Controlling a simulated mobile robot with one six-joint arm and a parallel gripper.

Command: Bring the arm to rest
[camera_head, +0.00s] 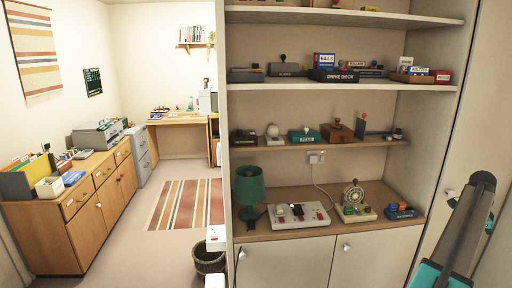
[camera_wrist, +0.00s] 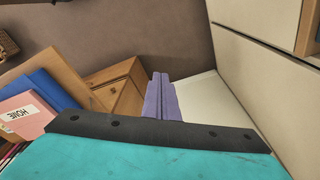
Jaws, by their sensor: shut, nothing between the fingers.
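My gripper (camera_wrist: 161,77) shows in the wrist view as two purple fingers pressed together, with nothing between them. The fingertips point toward a wooden drawer unit and a pale flat surface. I cannot tell how far they are from these. In the head view, a dark link of my arm (camera_head: 467,228) with teal parts rises at the right edge, beside the shelf alcove. The fingers cannot be made out in the head view.
The alcove's lower counter (camera_head: 345,227) bears a green lamp (camera_head: 250,186) and a white switch panel (camera_head: 298,215). A bin (camera_head: 208,259) stands left of it. A striped rug (camera_head: 187,204) lies on open floor. A pink folder (camera_wrist: 27,115) and wooden drawers (camera_wrist: 118,86) show in the wrist view.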

